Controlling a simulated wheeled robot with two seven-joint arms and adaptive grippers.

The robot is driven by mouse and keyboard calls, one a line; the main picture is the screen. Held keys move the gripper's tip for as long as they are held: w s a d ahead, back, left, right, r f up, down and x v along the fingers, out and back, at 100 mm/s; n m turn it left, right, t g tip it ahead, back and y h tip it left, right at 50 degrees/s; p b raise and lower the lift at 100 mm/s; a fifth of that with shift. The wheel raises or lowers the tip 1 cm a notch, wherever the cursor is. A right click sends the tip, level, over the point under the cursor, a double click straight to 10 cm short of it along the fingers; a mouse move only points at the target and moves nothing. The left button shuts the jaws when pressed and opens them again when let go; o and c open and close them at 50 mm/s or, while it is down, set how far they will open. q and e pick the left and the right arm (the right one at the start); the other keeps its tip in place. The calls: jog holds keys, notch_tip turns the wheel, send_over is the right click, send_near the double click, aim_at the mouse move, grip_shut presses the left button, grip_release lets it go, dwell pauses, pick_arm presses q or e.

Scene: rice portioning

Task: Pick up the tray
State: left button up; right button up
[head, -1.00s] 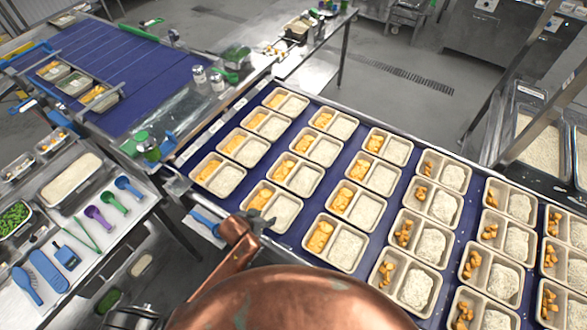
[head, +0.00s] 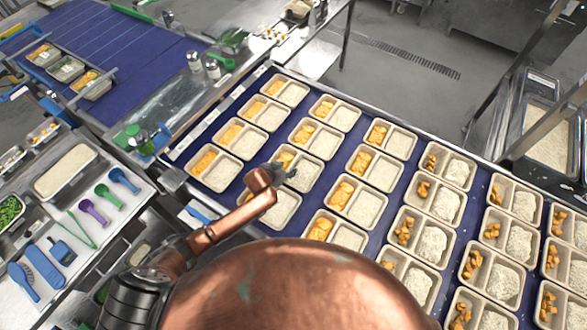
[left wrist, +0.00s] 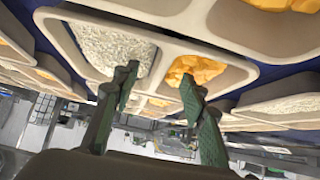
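Beige two-compartment trays with orange pieces on one side and white rice on the other stand in rows on a blue surface. My left gripper (head: 284,172) is over the left part of these rows. Its arm partly covers one tray (head: 296,212), and another tray (head: 320,178) lies just beyond its fingers. In the left wrist view my left gripper (left wrist: 160,78) is open, its dark fingers apart near a tray's divider (left wrist: 163,44), between rice and orange pieces. I cannot tell whether the fingers touch the tray. My right gripper is not in view.
Neighbouring trays stand close on all sides, with narrow blue gaps. At left, a steel table carries scoops (head: 108,197) and a rice pan (head: 66,172). A blue conveyor (head: 130,60) with a few trays lies at the back left. Shakers (head: 213,70) stand beside it.

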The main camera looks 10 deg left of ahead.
aim_at(289, 168)
pick_arm(q)
jog(key=shift+x, duration=1.9)
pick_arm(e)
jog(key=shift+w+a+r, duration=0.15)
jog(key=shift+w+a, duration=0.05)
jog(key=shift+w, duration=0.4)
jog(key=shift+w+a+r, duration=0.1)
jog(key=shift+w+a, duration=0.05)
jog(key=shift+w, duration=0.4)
pick_arm(q)
jog(key=shift+s, duration=0.1)
jog(key=shift+c, duration=0.5)
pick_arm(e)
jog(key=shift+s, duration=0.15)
pick_arm(q)
jog(key=c, duration=1)
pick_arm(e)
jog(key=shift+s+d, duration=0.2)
